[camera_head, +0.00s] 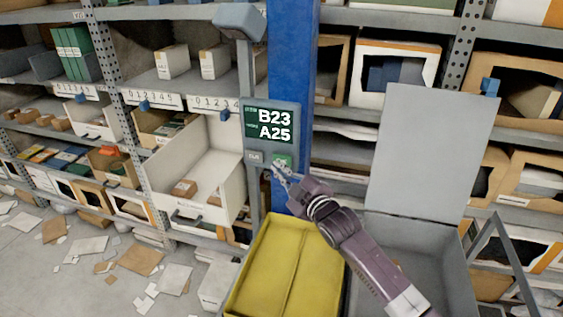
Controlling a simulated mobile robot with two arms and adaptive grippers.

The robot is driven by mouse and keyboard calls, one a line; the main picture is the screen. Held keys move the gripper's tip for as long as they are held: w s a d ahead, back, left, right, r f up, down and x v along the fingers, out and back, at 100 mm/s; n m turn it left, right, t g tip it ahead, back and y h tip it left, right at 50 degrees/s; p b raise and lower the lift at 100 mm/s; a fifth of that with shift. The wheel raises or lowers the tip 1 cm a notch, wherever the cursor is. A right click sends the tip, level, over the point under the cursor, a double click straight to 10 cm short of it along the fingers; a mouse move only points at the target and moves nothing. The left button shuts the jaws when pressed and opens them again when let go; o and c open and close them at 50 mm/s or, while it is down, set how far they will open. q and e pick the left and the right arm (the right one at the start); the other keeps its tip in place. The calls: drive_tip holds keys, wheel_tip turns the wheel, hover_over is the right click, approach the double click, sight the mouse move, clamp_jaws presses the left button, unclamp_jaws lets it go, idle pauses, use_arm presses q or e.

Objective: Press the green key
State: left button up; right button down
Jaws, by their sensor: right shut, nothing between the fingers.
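The green key (283,161) sits at the lower right of a grey panel (247,118) whose dark screen reads "B23" and "A25". A pale key (254,157) with small lettering is to its left. My right gripper (277,171) is shut, its fingertips at the lower edge of the green key in the picture. I cannot tell whether they touch it. The fingers cover a small part of the key's lower side. My left gripper is out of the picture.
A blue post (292,70) stands behind the panel. A yellow bin (275,270) is below, beside a grey box with its lid (432,150) raised. An open white drawer (205,170) juts out at left. Cards and papers (135,261) litter the floor.

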drive_tip(key=shift+w, duration=0.15)
idle(0.5)
drive_tip(key=shift+w+d, duration=0.15)
drive_tip(key=shift+w, duration=0.1)
drive_tip(key=shift+w+d+b, duration=0.15)
drive_tip(key=shift+w+b, duration=0.2)
drive_tip(key=shift+w, duration=0.15)
idle(0.7)
idle(0.3)
drive_tip(key=shift+s+a+p, duration=0.3)
drive_tip(key=shift+s+p, duration=0.4)
drive_tip(key=shift+s, duration=0.25)
